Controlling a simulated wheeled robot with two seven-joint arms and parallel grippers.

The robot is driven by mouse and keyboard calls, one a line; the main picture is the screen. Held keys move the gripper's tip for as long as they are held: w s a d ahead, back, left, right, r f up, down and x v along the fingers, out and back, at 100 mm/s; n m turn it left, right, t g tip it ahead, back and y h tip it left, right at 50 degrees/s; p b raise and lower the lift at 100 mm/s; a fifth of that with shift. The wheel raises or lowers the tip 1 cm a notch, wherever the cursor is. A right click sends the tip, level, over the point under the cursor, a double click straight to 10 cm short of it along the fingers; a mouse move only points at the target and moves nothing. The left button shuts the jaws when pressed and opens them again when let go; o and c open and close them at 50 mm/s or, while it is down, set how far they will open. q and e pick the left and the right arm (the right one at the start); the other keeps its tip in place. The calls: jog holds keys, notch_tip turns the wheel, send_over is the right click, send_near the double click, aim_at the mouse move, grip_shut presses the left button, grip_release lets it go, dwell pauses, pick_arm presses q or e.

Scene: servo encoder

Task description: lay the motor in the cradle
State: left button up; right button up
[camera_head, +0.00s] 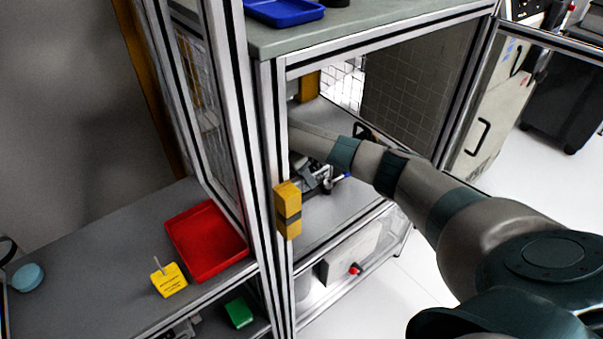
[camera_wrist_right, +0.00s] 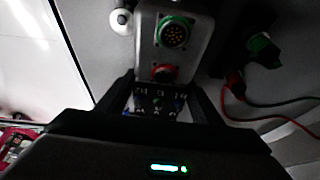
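In the right wrist view a grey box-shaped body, seemingly the motor (camera_wrist_right: 190,52), has a green-ringed round connector and a red one. The two dark fingers of my right gripper (camera_wrist_right: 163,92) are spread at the near end of this body; whether they press on it is unclear. A grey mechanical assembly (camera_head: 318,180) sits on the enclosure floor, partly behind my arm. I cannot make out the cradle for certain. My left gripper is out of view.
The enclosure's metal post with a yellow latch (camera_head: 288,210) stands left of my arm. A red tray (camera_head: 207,240) and a yellow block (camera_head: 169,280) lie on the left bench. A red cable (camera_wrist_right: 236,98) and a green connector (camera_wrist_right: 263,48) lie right of the motor.

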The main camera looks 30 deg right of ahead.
jog(key=shift+o, duration=0.9)
jog(key=shift+r, duration=0.1)
jog(key=shift+v, duration=3.85)
